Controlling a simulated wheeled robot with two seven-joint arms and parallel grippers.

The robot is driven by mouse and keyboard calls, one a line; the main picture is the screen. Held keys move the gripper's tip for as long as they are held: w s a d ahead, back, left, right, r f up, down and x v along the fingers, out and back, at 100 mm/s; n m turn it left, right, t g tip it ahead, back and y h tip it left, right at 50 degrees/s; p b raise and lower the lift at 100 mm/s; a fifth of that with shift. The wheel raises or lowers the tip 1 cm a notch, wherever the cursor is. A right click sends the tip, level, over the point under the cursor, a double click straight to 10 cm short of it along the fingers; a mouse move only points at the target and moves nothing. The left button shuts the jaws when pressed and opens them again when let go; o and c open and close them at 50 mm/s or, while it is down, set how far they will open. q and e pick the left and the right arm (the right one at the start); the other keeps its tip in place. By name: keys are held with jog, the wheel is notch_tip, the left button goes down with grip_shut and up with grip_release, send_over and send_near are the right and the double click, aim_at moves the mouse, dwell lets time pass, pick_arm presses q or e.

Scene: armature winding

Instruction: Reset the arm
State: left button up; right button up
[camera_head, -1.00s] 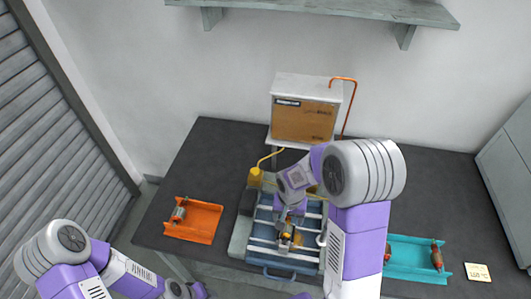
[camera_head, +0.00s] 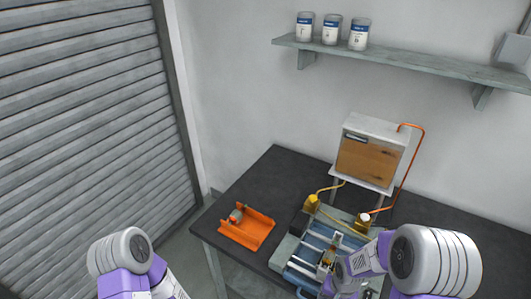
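My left arm (camera_head: 125,262) comes in at the bottom left, and its gripper is below the picture. My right arm (camera_head: 430,262) comes in at the bottom right and bends left over the front right of the winding machine. Its wrist end (camera_head: 340,283) is at the bottom edge, and I cannot make out any fingertips. The blue and grey winding machine (camera_head: 300,268) stands on the dark table, partly covered by my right arm. A small armature-like part with orange and dark areas (camera_head: 328,256) sits in its middle.
An orange tray (camera_head: 255,232) holding a small part (camera_head: 236,214) is on the table's left (camera_head: 275,170). A box with a brown front (camera_head: 368,160) and an orange tube (camera_head: 408,170) stands behind the machine. Several cans (camera_head: 331,30) stand on the wall shelf (camera_head: 420,65). A shutter (camera_head: 90,110) is at left.

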pick_arm(q)
notch_tip(320, 180, down, 9)
jog(key=b, duration=0.8)
jog(key=shift+w+f, duration=0.2)
jog(key=shift+w, duration=0.15)
pick_arm(e)
jog(key=s+a+f+n+y, duration=0.1)
jog(key=s+a+f, duration=0.2)
jog(key=f, duration=0.4)
jog(key=s+a+f+y, duration=0.1)
jog(key=s+a+f, duration=0.2)
jog(key=f, duration=0.4)
jog(key=s+a+f+n+y, duration=0.1)
jog(key=s+a+f, duration=0.1)
jog(key=a+f, duration=0.2)
notch_tip(320, 180, down, 3)
jog(key=shift+s+a+n+t+y, duration=0.25)
jog(key=shift+s+n+t+y, duration=0.05)
jog(key=shift+s, duration=0.1)
